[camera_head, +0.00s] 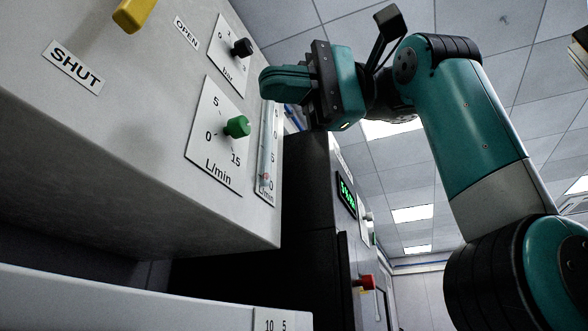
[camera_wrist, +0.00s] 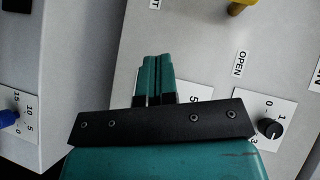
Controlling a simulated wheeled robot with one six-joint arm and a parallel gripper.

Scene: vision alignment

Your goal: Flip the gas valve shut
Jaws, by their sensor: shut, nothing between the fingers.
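The gas valve shows as a yellow handle (camera_head: 133,14) on the grey panel, cut off by the top edge of the head view. The SHUT label (camera_head: 73,67) is below and left of it, the OPEN label (camera_head: 187,32) to its right. I cannot tell its full angle. In the wrist view the yellow handle (camera_wrist: 238,8) is at the top edge, above the OPEN label (camera_wrist: 240,63). My gripper (camera_head: 272,84) is shut and empty, in front of the panel's right part, apart from the handle. Its closed fingers also show in the wrist view (camera_wrist: 155,62).
A black knob (camera_head: 242,48) and a green knob (camera_head: 237,127) stick out of the panel between handle and gripper. A flow tube (camera_head: 267,150) is beside them. A dark cabinet with a red knob (camera_head: 366,282) stands behind. A blue knob (camera_wrist: 8,118) is at the wrist view's left.

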